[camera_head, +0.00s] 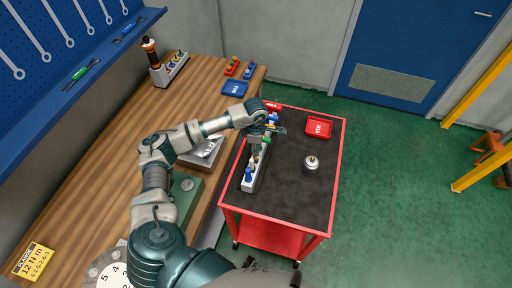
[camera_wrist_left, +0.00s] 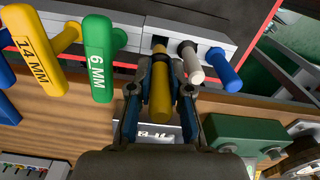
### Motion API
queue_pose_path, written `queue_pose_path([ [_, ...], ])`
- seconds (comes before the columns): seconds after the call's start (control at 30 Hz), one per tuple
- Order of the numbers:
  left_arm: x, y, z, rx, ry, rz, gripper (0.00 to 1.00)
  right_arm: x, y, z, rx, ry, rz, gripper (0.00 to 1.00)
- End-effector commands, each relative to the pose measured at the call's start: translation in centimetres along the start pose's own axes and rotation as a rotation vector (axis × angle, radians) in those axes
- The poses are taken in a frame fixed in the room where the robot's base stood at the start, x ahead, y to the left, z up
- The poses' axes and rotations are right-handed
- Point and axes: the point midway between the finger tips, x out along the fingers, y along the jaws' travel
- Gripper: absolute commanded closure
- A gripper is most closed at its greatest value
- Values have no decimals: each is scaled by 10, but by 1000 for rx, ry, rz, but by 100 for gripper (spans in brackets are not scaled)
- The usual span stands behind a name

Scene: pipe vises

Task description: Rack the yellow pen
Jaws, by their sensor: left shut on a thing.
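My left gripper (camera_head: 270,130) is over the long light-grey rack on the cart; it fills the lower middle of the left wrist view (camera_wrist_left: 160,100). It is shut on the yellow pen (camera_wrist_left: 160,108), which lies between its two fingers. The pen's far end is close to a dark square hole in the grey rack (camera_wrist_left: 222,38); I cannot tell whether it has entered. A white pen (camera_wrist_left: 192,64) and a blue pen (camera_wrist_left: 222,66) stand in the rack just right of it. The rack also shows in the head view (camera_head: 263,172). My right gripper is not in view.
A green 6 MM handle (camera_wrist_left: 98,60) and a yellow 14 MM handle (camera_wrist_left: 36,50) stand left of the gripper. The red cart (camera_head: 231,208) also carries a red tray (camera_head: 319,128) and a round metal piece (camera_head: 311,163). The cart top's front right is clear.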

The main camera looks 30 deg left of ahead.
Motion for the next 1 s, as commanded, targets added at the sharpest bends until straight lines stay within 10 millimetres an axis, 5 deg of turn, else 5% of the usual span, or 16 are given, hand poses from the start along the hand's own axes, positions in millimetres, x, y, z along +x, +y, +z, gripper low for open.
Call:
queue_pose_path([
  [1.0, 15, 0, 0, 0, 0, 0, 100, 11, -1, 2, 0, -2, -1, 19],
])
